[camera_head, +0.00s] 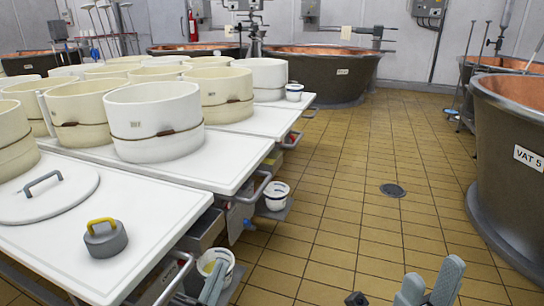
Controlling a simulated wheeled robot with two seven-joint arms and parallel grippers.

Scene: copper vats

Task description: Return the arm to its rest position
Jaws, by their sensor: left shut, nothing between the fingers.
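My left gripper (213,284) shows at the bottom edge, left of centre, as slim grey fingers beside the front edge of the near white table (145,215). It is shut and holds nothing. Most of its arm is out of the frame. My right gripper (429,283) shows at the bottom edge, right of centre, over the tiled floor. Its two grey fingers stand apart with nothing between them. The rest of that arm is hidden below the frame.
A grey weight with a yellow handle (105,240) and a round white lid (45,196) lie on the near table. Several cream hoops (155,120) stand behind. Vat 5 (510,150) stands at the right. The floor between is clear.

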